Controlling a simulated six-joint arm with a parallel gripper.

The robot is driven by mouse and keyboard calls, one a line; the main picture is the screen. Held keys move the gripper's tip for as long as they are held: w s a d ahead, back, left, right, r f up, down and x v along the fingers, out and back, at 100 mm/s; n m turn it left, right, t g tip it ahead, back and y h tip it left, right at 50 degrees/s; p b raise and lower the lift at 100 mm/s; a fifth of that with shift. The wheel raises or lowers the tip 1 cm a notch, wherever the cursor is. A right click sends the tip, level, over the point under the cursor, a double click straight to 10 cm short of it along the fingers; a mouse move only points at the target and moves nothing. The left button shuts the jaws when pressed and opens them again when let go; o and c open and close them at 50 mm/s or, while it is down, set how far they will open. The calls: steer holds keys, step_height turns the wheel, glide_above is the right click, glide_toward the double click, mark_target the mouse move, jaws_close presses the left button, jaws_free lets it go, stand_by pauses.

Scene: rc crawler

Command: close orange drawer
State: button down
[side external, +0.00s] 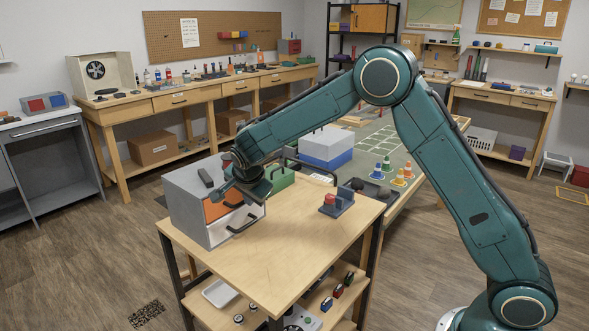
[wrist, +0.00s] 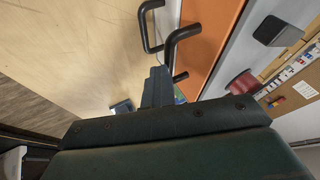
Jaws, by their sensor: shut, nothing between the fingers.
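A grey drawer cabinet (side external: 185,208) stands on the left of the wooden table. The orange drawer (side external: 216,211) shows its front above a white lower drawer (side external: 222,234) with a black handle. In the wrist view the orange front (wrist: 222,32) runs along the right, with a dark handle (wrist: 172,44) jutting from it. My gripper (side external: 228,192) is shut and empty, right in front of the orange drawer, partly hiding it. In the wrist view its fingers (wrist: 157,78) are together beside the handle; I cannot tell whether they touch. How far the drawer stands out is unclear.
A black block (side external: 205,177) is on the cabinet's top part. A green box (side external: 281,181) and a blue-and-white box (side external: 326,148) stand behind my gripper. A blue fixture with a red part (side external: 337,202) sits on the right. The table's front middle (side external: 295,235) is clear.

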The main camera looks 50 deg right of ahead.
steer(key=shift+w, duration=0.2)
steer(key=s+a+r, duration=0.3)
steer(key=s+r, duration=0.5)
steer(key=r, duration=0.1)
steer(key=shift+s+a+r, duration=0.15)
steer(key=shift+s, duration=0.2)
stand_by(0.3)
